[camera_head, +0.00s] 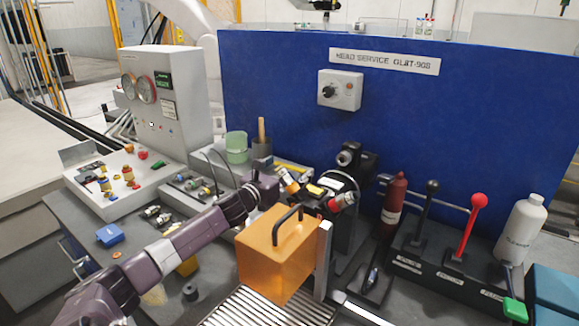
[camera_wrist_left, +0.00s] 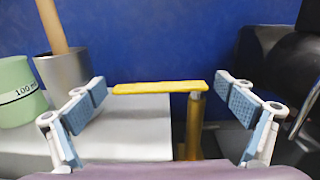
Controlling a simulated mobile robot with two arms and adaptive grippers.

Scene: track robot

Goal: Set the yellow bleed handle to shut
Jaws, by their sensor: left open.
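The yellow bleed handle (camera_wrist_left: 160,87) is a flat bar lying crosswise on top of an upright brass-coloured post (camera_wrist_left: 194,125) in the left wrist view. The post joins the bar near its right end. My left gripper (camera_wrist_left: 166,104) is open, with one blue-padded finger on each side of the handle; visible gaps separate both fingers from the bar. In the head view, my left gripper (camera_head: 268,180) is at the end of the purple arm, behind the orange box, and its fingertips are hard to make out. My right gripper is not in view.
An orange box with a black grip (camera_head: 272,262) stands close in front. A green beaker (camera_head: 237,147) and a grey cup with a wooden stick (camera_head: 262,148) stand left of the handle. A blue panel (camera_head: 270,85) rises behind. Black and red levers (camera_head: 478,202) stand at right.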

